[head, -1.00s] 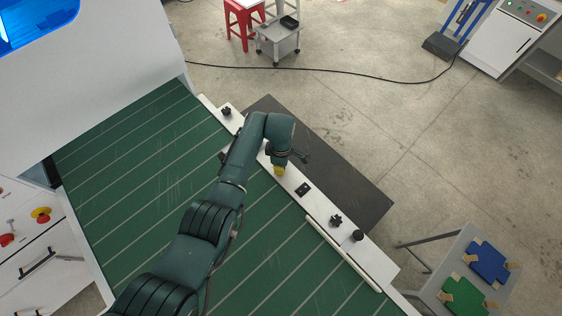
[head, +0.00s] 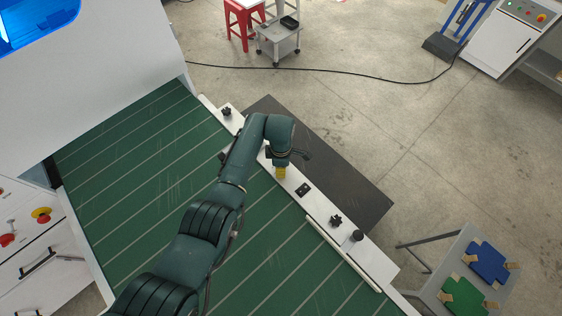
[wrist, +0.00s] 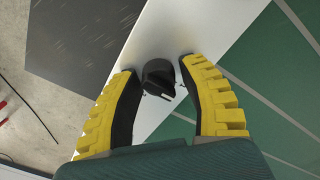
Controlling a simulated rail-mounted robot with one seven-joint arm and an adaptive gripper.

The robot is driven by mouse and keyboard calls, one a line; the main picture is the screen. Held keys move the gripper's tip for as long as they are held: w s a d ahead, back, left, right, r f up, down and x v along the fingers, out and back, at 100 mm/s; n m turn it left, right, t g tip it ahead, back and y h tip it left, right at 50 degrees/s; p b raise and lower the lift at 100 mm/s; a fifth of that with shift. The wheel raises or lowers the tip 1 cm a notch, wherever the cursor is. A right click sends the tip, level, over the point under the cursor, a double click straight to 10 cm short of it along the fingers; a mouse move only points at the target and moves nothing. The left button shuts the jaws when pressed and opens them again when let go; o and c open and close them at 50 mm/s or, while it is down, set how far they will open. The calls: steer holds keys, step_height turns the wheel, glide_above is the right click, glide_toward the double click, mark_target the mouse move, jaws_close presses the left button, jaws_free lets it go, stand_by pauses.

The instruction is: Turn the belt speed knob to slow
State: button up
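A black knob (wrist: 158,77) stands on the white rail in the wrist view, between the fingertips of my gripper (wrist: 160,68). The fingers are apart, one on each side of the knob, with what looks like a narrow gap on both sides. I cannot read any speed marking near it. In the head view my gripper (head: 281,173) points down at the white rail (head: 320,207) along the belt's edge, and the knob there is hidden by my gripper.
The rail also carries a black knob (head: 226,111) at its far end, a black switch (head: 303,189), and two more black knobs (head: 335,220) (head: 357,236) nearer. The green belt (head: 130,150) is bare. A side table (head: 470,270) with blue and green pieces stands at lower right.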

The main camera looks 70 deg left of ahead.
steer(key=shift+o, duration=1.2)
steer(key=shift+r, duration=0.1)
step_height(320, 180, up, 12)
